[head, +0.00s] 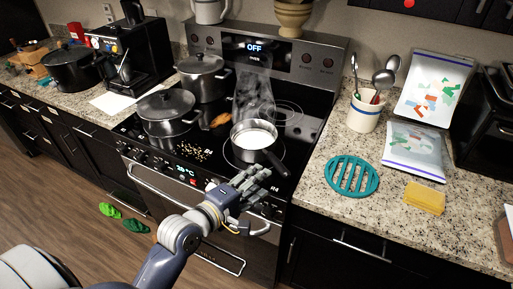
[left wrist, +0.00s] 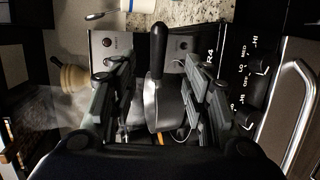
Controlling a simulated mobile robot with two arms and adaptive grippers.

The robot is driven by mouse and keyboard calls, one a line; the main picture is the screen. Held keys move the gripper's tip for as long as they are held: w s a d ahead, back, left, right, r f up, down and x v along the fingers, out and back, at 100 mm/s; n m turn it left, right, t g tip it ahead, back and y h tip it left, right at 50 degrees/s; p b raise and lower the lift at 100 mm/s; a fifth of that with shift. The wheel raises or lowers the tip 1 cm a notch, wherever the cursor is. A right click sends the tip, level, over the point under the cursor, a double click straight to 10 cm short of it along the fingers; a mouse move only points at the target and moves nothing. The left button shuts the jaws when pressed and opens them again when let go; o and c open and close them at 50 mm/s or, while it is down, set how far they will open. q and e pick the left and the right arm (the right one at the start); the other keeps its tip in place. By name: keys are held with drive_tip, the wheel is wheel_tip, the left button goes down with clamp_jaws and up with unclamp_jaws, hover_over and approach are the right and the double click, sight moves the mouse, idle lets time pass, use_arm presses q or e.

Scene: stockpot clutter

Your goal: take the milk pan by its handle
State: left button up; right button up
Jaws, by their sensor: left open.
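The milk pan (head: 254,140) stands on the front right burner of the stove, with white liquid inside and steam above it. Its black handle (head: 276,162) points toward the front right. My left gripper (head: 263,182) is open in front of the pan, close to the handle. In the left wrist view the open fingers of my left gripper (left wrist: 160,82) frame the handle (left wrist: 158,48) and the side of the pan (left wrist: 165,105). I cannot tell whether any finger touches it. My right gripper is not in view.
Two lidded pots, one at the front left (head: 166,112) and one at the back (head: 204,77), share the stove. A teal trivet (head: 352,176), a yellow sponge (head: 425,197) and a utensil crock (head: 365,111) are on the right counter. Green shoes (head: 122,219) lie on the floor.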

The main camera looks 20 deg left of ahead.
sight(277, 167)
use_arm(q)
drive_tip(key=x, duration=0.4)
drive_tip(key=shift+w+a+r+p, duration=0.1)
drive_tip(key=shift+w+p, duration=0.3)
drive_tip(key=shift+w+d, duration=0.35)
drive_tip(key=shift+w, duration=0.3)
drive_tip(key=shift+p+x, duration=0.9)
drive_tip(key=shift+x, duration=1.45)
drive_tip(key=shift+s+d, duration=0.1)
clamp_jaws()
